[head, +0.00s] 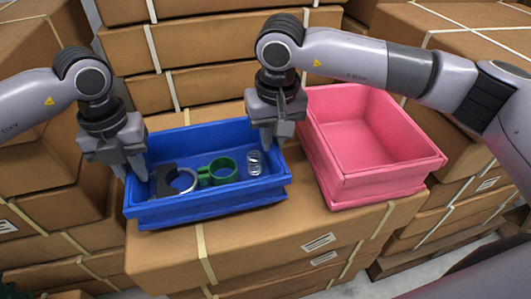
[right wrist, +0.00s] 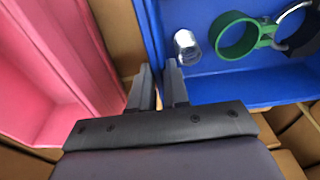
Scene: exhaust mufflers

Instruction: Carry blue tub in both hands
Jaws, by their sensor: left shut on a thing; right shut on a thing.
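The blue tub (head: 215,203) sits on a cardboard box, and it also shows in the right wrist view (right wrist: 215,88). Inside lie a black and silver clamp ring (head: 180,180), a green clamp (head: 218,171) and a clear or silver cylinder (head: 255,163). My left gripper (head: 132,174) is shut on the tub's left wall. My right gripper (head: 268,140) is shut on the tub's right wall, and its fingers (right wrist: 160,85) straddle the wall in the right wrist view. The fingertips inside the tub are partly hidden.
An empty pink tub (head: 385,178) stands close to the right of the blue tub on the same cardboard box (head: 270,240). Stacked cardboard boxes (head: 200,85) rise behind and on both sides. A strip of bare box top lies in front.

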